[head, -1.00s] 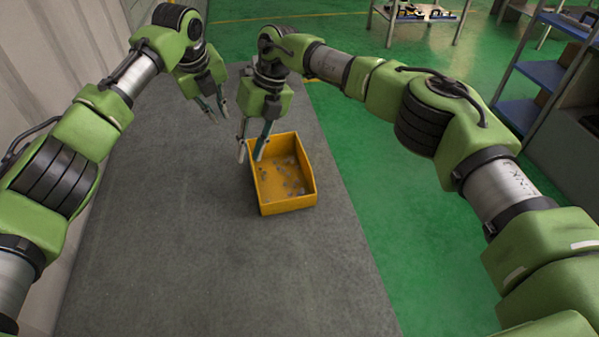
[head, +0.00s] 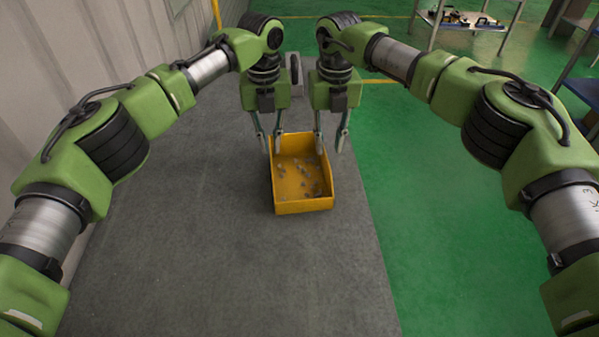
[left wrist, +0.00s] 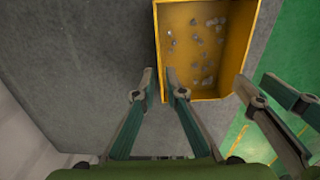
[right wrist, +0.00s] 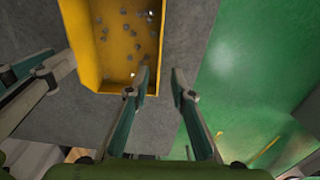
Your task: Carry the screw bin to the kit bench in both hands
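The screw bin (head: 304,206) is a yellow open box with several small grey screws inside. It rests on a grey surface (head: 225,260). My left gripper (head: 270,150) is open at the bin's far left edge. In the left wrist view its fingertips (left wrist: 160,82) lie on either side of the left wall of the bin (left wrist: 207,95). My right gripper (head: 331,149) is open at the far right edge. In the right wrist view its fingertips (right wrist: 159,82) lie on either side of the right wall of the bin (right wrist: 80,45). Contact cannot be told. The kit bench is not clearly identifiable.
A pale ribbed wall (head: 60,70) runs along the left. Green floor (head: 410,230) lies open to the right. A table (head: 470,20) with small items stands at the back right, beside a blue-shelved rack (head: 580,90). The grey surface nearer me is clear.

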